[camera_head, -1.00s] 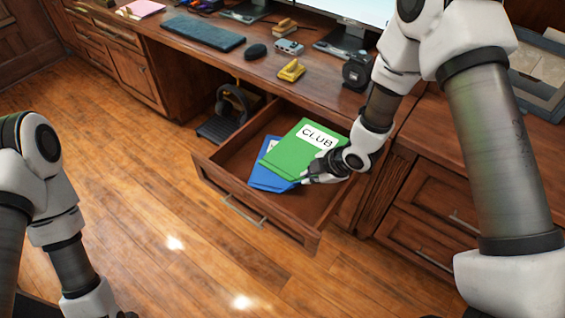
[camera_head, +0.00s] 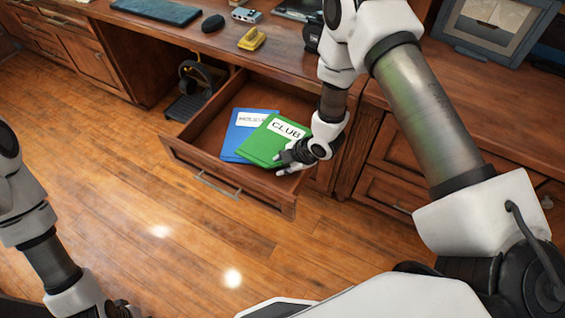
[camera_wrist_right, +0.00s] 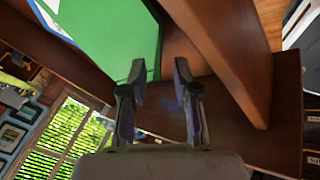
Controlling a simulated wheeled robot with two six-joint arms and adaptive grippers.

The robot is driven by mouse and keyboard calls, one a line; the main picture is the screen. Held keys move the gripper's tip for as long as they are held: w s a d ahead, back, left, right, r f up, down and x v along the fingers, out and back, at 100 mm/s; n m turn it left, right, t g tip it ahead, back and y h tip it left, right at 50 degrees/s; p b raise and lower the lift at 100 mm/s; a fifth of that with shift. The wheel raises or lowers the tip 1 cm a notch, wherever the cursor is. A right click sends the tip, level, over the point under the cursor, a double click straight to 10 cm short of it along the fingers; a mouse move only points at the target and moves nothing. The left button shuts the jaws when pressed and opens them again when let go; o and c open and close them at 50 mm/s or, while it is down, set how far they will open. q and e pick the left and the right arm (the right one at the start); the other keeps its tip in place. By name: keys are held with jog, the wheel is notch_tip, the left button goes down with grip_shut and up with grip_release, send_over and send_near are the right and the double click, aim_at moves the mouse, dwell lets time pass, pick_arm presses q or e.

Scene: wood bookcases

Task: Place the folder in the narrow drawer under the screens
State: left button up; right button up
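The narrow drawer (camera_head: 181,151) under the desk is pulled open. A green folder labelled "CLUB" (camera_head: 262,147) lies in it, partly over a blue folder (camera_head: 236,136) whose label is partly covered. My right gripper (camera_head: 287,164) is at the green folder's front right corner, over the drawer. In the right wrist view its two fingers (camera_wrist_right: 160,85) are apart with nothing held between them. The green folder (camera_wrist_right: 115,40) shows just beyond the left finger there, with a strip of blue beside it. My left gripper (camera_head: 118,310) is low at the left, partly cut off and too small to read.
A stapler-like yellow object (camera_head: 252,38), a mouse (camera_head: 213,23) and a keyboard (camera_head: 157,10) lie on the desk above. A picture frame (camera_head: 492,25) stands at right. The floor before the drawer is clear.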

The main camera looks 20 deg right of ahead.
jog(key=shift+d+r, duration=0.1)
jog(key=shift+r, duration=0.35)
jog(key=v, duration=1.2)
jog(key=s+f+m+g+h, duration=0.2)
jog(key=s+f+m, duration=0.5)
jog(key=s+m, duration=0.2)
jog(key=s+f+m+g+h, duration=0.2)
jog(key=s+f+m, duration=0.5)
jog(key=s, duration=0.5)
jog(key=shift+d+m+g, duration=0.2)
jog(key=shift+m+g, duration=0.4)
jog(key=shift+m, duration=0.4)
